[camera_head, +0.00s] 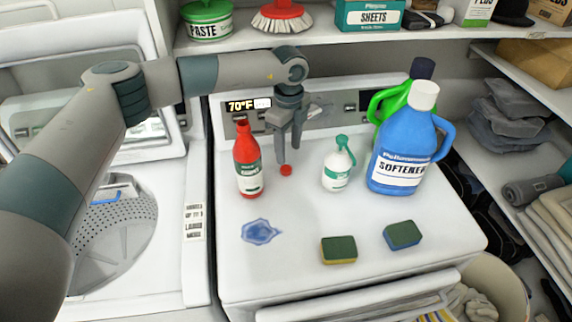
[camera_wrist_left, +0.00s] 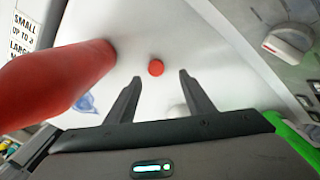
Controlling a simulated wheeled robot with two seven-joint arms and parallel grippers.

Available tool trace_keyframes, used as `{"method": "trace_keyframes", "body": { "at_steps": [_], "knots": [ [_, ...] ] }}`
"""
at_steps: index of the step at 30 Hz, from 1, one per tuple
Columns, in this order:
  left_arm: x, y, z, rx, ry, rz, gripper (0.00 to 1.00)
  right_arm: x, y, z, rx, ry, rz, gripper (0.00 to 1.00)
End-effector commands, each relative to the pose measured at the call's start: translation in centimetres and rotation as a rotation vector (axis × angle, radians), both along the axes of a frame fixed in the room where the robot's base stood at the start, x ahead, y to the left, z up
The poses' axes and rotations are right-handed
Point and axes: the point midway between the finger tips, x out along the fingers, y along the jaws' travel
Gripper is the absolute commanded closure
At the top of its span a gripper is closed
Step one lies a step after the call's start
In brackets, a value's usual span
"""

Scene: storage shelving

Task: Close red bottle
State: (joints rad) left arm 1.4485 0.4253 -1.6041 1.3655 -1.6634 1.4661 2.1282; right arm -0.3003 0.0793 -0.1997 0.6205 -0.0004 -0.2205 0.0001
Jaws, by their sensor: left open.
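The red bottle (camera_head: 248,165) stands upright on the white dryer top, left of centre. It fills the left side of the left wrist view (camera_wrist_left: 45,88). A small red cap (camera_head: 286,170) lies on the dryer top to the right of the bottle. In the left wrist view the cap (camera_wrist_left: 156,68) shows between and beyond the fingertips. My left gripper (camera_head: 287,147) points down above the cap. Its fingers (camera_wrist_left: 158,78) are apart with nothing between them. My right gripper is in neither view.
A white spray bottle (camera_head: 338,166), blue softener jug (camera_head: 405,145) and green jug (camera_head: 392,102) stand to the right. Two sponges (camera_head: 339,250) (camera_head: 402,235) and a blue spill (camera_head: 260,231) are in front. A shelf (camera_head: 340,38) runs overhead. An open washer (camera_head: 115,235) is at left.

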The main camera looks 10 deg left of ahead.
Motion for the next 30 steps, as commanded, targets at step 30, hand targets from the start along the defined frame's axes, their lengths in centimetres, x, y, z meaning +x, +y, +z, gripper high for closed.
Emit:
{"method": "trace_keyframes", "body": {
  "at_steps": [30],
  "knots": [
    [-0.8, 0.4, -5.1, 0.001, 0.003, 0.002, 0.52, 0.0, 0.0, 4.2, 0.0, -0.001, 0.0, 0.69]
  ]
}}
